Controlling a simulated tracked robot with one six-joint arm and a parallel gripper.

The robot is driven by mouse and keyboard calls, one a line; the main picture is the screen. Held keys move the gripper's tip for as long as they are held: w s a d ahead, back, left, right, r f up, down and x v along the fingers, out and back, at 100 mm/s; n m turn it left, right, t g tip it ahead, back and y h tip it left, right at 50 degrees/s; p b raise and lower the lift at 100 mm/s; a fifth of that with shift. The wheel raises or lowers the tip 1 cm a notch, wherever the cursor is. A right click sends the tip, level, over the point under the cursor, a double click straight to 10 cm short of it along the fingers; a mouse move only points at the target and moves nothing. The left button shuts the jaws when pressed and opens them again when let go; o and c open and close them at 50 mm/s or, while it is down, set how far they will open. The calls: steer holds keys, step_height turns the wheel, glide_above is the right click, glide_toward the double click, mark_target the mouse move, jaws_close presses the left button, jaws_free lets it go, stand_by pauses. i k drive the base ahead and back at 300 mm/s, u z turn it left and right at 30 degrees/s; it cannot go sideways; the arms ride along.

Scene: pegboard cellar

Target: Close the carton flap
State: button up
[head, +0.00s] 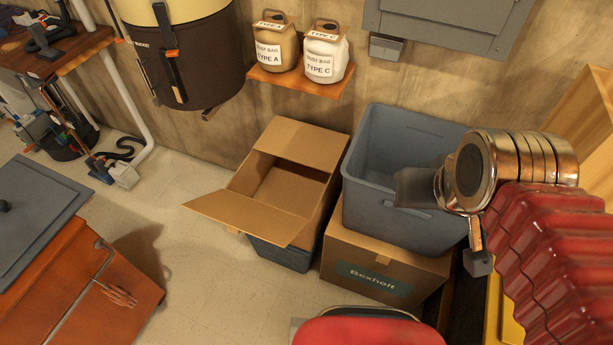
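An open brown carton (287,188) stands left of centre on a dark blue-grey bin. Its front flap (245,216) sticks outward to the left and front, leaving the opening uncovered. Another cardboard panel (302,143) shows at the carton's far end; I cannot tell if it lies flat or tilts. My gripper (447,226) is at the right, in front of the grey tub and right of the carton. Its two grey-tipped fingers are spread wide, with no object held between them. It is well apart from the carton.
A grey tub (368,165) stands on a closed Boxholt carton (384,275), right beside the open carton. Dust bags (323,55) stand on a wall shelf (301,80) behind. A bucket (190,60) hangs above left. An orange cabinet (95,285) stands left; floor between is clear.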

mark_target(278, 227)
steer(key=z, duration=0.1)
steer(key=k, duration=1.55)
steer(key=u, duration=0.45)
steer(key=i, duration=1.65)
steer(key=u, duration=0.05)
